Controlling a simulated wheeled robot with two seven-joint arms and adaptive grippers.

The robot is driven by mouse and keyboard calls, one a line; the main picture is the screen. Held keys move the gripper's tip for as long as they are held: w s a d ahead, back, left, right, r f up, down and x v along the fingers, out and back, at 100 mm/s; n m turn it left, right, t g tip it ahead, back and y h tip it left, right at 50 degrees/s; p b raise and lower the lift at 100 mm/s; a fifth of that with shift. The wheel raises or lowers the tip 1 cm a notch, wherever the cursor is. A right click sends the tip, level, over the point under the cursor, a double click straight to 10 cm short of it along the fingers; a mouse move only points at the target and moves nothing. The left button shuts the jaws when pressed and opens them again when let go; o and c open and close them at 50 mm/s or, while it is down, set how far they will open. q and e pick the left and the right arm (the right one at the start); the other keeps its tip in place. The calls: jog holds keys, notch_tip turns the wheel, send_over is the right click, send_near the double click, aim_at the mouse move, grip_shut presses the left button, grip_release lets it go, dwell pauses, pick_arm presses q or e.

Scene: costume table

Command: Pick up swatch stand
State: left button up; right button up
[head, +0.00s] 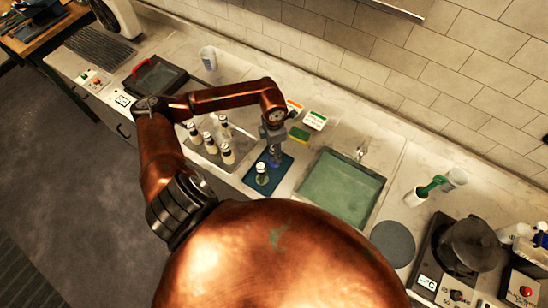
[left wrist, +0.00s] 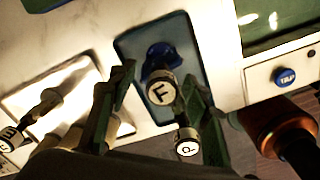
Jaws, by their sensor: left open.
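A blue piece (head: 275,160), which looks like the swatch stand, is on the dark blue mat (head: 284,176), mostly hidden by my gripper. In the left wrist view its blue part (left wrist: 158,54) shows beyond a round top marked F (left wrist: 162,90); I cannot tell for sure that they are one object. My left gripper (head: 275,152) points down over it. In the left wrist view the open fingers (left wrist: 160,92) are on either side of the F top. I cannot tell whether they touch it. A pale-capped bottle (head: 262,174), marked P in the wrist view (left wrist: 187,142), stands close by.
Several capped bottles (head: 228,152) stand on a pale tray to the left. A green basin (head: 343,187) is to the right, with a grey disc (head: 392,243) and a dark pot (head: 470,243) beyond.

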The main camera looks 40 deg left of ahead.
pick_arm(q)
grip_shut()
dwell(0.5)
dwell(0.3)
